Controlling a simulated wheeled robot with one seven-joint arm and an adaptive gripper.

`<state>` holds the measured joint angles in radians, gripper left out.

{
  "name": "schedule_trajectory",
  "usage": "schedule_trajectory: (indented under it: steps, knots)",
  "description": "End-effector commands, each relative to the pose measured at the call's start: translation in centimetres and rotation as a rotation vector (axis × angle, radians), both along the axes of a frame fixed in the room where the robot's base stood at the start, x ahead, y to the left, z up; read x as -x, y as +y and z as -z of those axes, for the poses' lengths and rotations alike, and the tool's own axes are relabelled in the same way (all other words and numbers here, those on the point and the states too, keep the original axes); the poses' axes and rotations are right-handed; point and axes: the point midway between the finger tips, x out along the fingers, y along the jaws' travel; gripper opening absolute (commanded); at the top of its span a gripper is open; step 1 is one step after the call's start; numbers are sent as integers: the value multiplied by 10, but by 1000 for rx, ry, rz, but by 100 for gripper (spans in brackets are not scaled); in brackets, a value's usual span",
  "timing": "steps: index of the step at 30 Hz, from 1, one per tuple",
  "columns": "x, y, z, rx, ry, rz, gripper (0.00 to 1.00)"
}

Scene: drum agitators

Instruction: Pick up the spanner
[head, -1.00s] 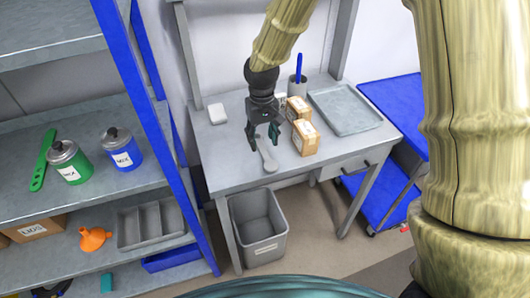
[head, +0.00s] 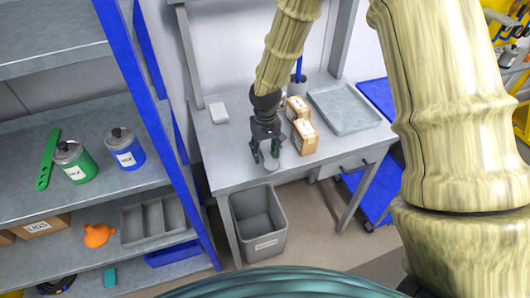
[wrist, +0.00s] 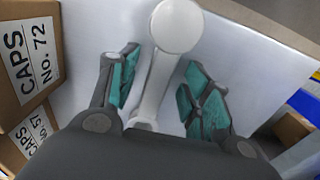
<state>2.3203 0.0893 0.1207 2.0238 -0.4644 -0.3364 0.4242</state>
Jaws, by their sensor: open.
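The spanner (head: 271,165) is a pale grey tool with a round end, lying on the grey workbench near its front edge. Its round end shows in front of my gripper in the head view; the rest is mostly hidden there. In the wrist view the spanner's handle (wrist: 154,92) runs lengthwise between my fingers, with the round end beyond the fingertips. My gripper (head: 265,153) points down over it, open, with one teal-padded finger on each side. The wrist view shows my gripper (wrist: 160,75) with gaps between pads and handle. I cannot tell how high the fingertips are above the bench.
Small cardboard boxes (head: 305,137) stand close right of my gripper. A grey tray (head: 345,110) lies further right, a white block (head: 218,113) at the back left. A grey bin (head: 258,225) stands below the bench front. A shelf with blue posts (head: 150,95) is at the left.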

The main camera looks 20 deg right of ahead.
Motion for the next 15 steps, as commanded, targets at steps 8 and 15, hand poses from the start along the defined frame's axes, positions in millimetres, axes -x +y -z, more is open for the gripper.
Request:
schedule_trajectory:
  steps: [8,15]
  knots:
    - [0,0,0,0,0,0,35]
    - [0,0,0,0,0,1,0]
